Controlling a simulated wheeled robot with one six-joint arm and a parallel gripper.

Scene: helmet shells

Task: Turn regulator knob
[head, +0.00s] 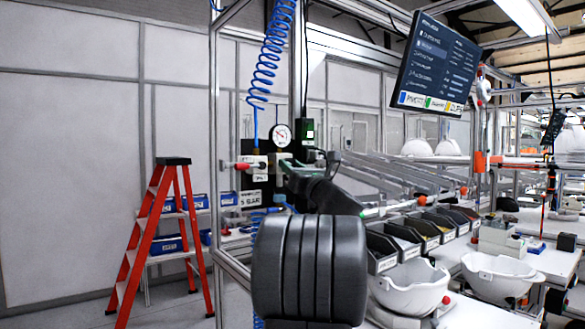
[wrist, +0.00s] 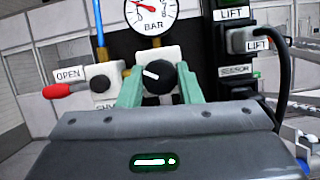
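The regulator knob (wrist: 160,76) is a round black knob on a white block below the pressure gauge (wrist: 152,10). Its white pointer mark is tilted toward the upper left. In the wrist view, the two pale green fingers of my gripper (wrist: 159,84) stand on either side of the knob, very close to its edges. I cannot tell whether they touch it. In the head view, the gauge (head: 281,135) shows, but my gripper (head: 285,166) hides the knob. The gauge has a red needle and the label BAR.
A red-tipped OPEN valve handle (wrist: 62,90) is left of the knob. A grey LIFT plug (wrist: 250,38) with a black cable is at the right. A blue coiled hose (head: 268,50) hangs above. Black bins (head: 400,252) and white helmet shells (head: 412,287) stand right of my arm.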

